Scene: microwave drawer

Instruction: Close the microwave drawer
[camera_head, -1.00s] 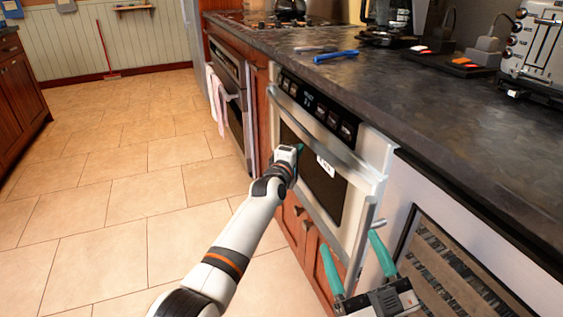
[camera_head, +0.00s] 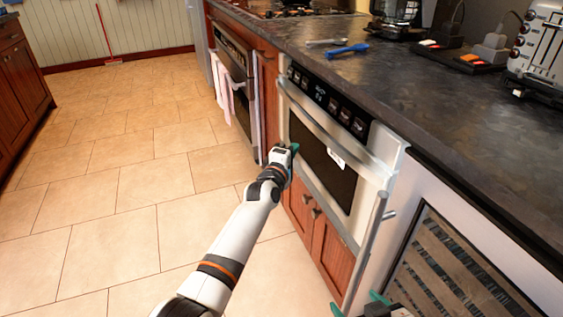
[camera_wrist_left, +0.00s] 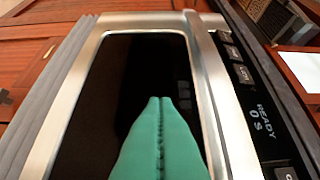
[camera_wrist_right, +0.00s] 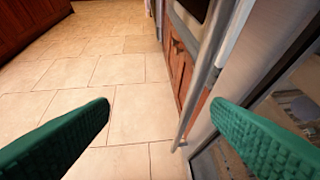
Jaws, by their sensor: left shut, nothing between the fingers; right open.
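The microwave drawer (camera_head: 307,170) has a silver front with a dark window, a white label and a long bar handle (camera_head: 322,133). Its front stands out from the cabinet under the counter, with its right side showing. My left gripper (camera_head: 294,149) is shut and empty, its tips at the left part of the dark window. In the left wrist view the green fingers (camera_wrist_left: 160,100) are pressed together over the window (camera_wrist_left: 110,75); whether they touch it cannot be told. My right gripper (camera_head: 357,303) is open and empty, low at the bottom edge; its spread fingers show in the right wrist view (camera_wrist_right: 160,108).
A glass-fronted cooler (camera_head: 455,275) with a vertical bar handle (camera_head: 369,245) is right of the drawer, close to my right gripper. An oven (camera_head: 236,85) with a pink towel is to the left. The counter (camera_head: 420,110) runs above.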

